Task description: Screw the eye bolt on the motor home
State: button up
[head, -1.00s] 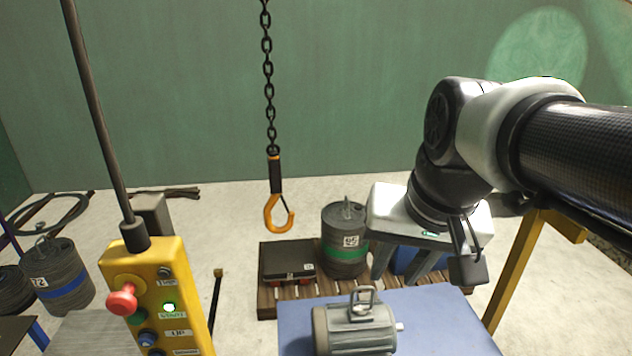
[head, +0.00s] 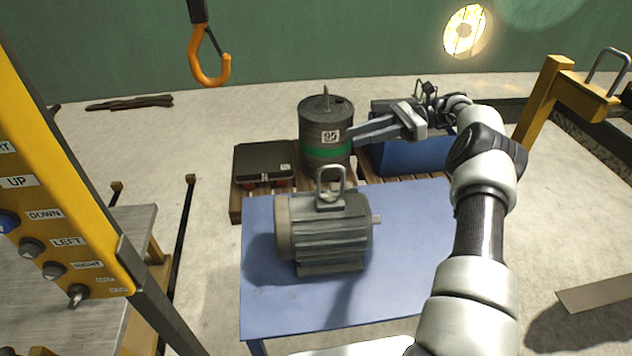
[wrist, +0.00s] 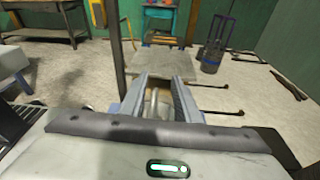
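The grey ribbed motor (head: 325,235) lies on the blue table (head: 410,215). The eye bolt (head: 330,200), a pale metal loop on a flat base, stands upright on top of the motor; its thread is hidden. My gripper (head: 352,136) points left, above and right of the eye bolt in the head view, apart from it in the picture. In the wrist view my two fingers (wrist: 160,85) stand apart, with a pale loop-like shape (wrist: 156,104) low between them, too small to name surely. Nothing is seen gripped.
An orange hook (head: 208,65) hangs at upper left, near the yellow button box (head: 60,190). Behind the table, a pallet holds a drum (head: 325,150), a black case (head: 262,162) and a blue bin (head: 415,158). A yellow frame (head: 545,100) stands at right.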

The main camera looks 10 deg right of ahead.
aim_at(319, 168)
jog(key=s+d+f+m+t+y+b, duration=0.1)
jog(key=s+d+f+m+y+b, duration=0.1)
jog(key=d+f, duration=0.55)
jog(key=a+p, duration=0.1)
jog(key=a, duration=0.5)
jog(key=a+p, duration=0.2)
jog(key=a, duration=0.5)
jog(key=w+a+f+p, duration=0.1)
jog(key=a, duration=0.5)
jog(key=shift+a+p, duration=0.15)
jog(key=shift+p, duration=0.25)
jog(key=shift+c, duration=0.4)
jog(key=shift+f, duration=0.1)
grip_shut()
